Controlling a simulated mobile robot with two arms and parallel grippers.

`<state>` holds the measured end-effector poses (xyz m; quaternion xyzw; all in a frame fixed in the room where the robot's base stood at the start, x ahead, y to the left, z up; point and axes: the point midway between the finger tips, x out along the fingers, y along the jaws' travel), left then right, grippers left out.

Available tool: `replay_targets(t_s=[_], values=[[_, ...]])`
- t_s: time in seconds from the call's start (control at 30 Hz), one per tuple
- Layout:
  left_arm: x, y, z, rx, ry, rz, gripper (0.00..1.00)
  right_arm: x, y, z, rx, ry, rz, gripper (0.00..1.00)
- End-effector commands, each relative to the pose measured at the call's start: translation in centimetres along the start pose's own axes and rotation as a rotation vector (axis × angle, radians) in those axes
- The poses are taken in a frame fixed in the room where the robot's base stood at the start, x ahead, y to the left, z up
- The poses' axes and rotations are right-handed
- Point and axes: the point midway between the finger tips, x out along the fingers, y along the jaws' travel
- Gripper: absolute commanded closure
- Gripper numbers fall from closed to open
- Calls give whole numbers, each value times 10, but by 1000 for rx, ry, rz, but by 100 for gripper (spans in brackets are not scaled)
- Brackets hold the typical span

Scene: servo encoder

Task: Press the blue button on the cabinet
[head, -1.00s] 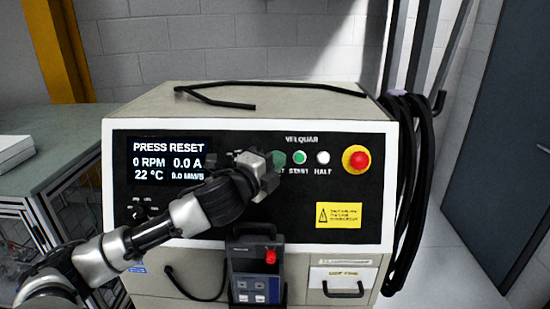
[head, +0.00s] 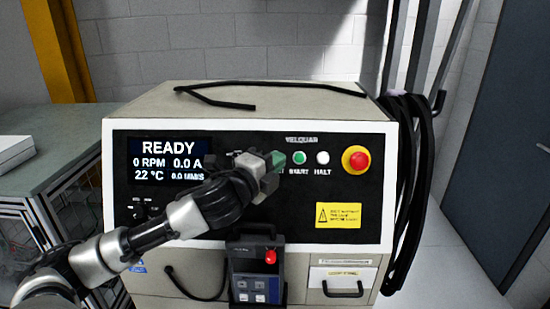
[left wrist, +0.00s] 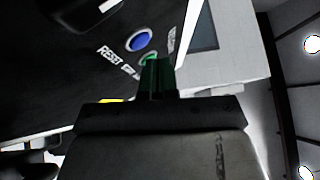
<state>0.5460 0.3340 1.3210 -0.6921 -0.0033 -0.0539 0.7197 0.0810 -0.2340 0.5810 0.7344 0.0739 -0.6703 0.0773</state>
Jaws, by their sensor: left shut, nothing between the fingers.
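The cabinet (head: 150,108) stands ahead, with a black front panel and a screen (head: 167,159) reading "READY". The blue button (left wrist: 139,41) shows in the left wrist view, near the word RESET. In the head view it is hidden behind my left gripper (head: 277,160). My left gripper is shut and empty, its green fingertips (left wrist: 156,64) close to the panel by the buttons. I cannot tell whether they touch the blue button. My right gripper is in neither view.
A green button (head: 299,158), a white button (head: 322,158) and a red emergency knob (head: 356,160) sit right of my gripper. A handheld pendant (head: 256,272) hangs below. Black cables (head: 408,180) hang at the cabinet's right side. A bench (head: 50,150) stands left.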

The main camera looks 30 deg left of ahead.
Motion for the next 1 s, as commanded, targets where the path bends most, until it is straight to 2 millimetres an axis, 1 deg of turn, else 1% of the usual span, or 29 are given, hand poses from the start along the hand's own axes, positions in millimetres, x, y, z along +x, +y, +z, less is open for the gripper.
replay_targets(t_s=[0.5,0.63,1.0], values=[[-35,-26,-26,0,2,1,100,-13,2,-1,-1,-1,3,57],[-39,-29,-28,0,1,0,100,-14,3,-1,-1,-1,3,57],[-39,-29,-28,0,1,0,100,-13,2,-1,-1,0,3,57]])
